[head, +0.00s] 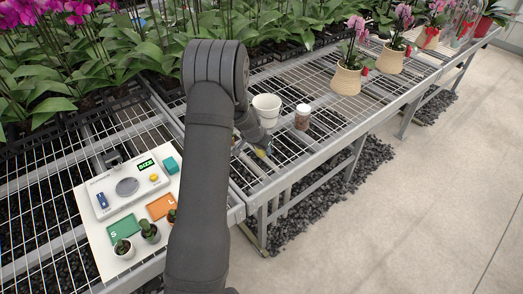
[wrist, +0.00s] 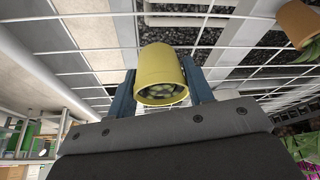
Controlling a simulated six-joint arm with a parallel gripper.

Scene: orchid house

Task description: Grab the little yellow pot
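The little yellow pot (wrist: 161,66) is between the two fingers of my gripper (wrist: 160,78) in the wrist view. A finger lies against each side of it, with no clear gap. Its open end faces the camera and shows grey-green bits inside. In the head view only a small yellow patch of the pot (head: 261,154) shows by my gripper (head: 257,146), low over the wire bench. My arm hides much of that spot. I cannot tell whether the pot touches the bench.
A white pot (head: 266,108) and a brown-filled jar (head: 302,117) stand just beyond my gripper. A white board (head: 97,226) with a scale, coloured cards and small potted plants lies to the left. Orchids in woven pots (head: 346,80) stand farther right. The bench's front edge is close.

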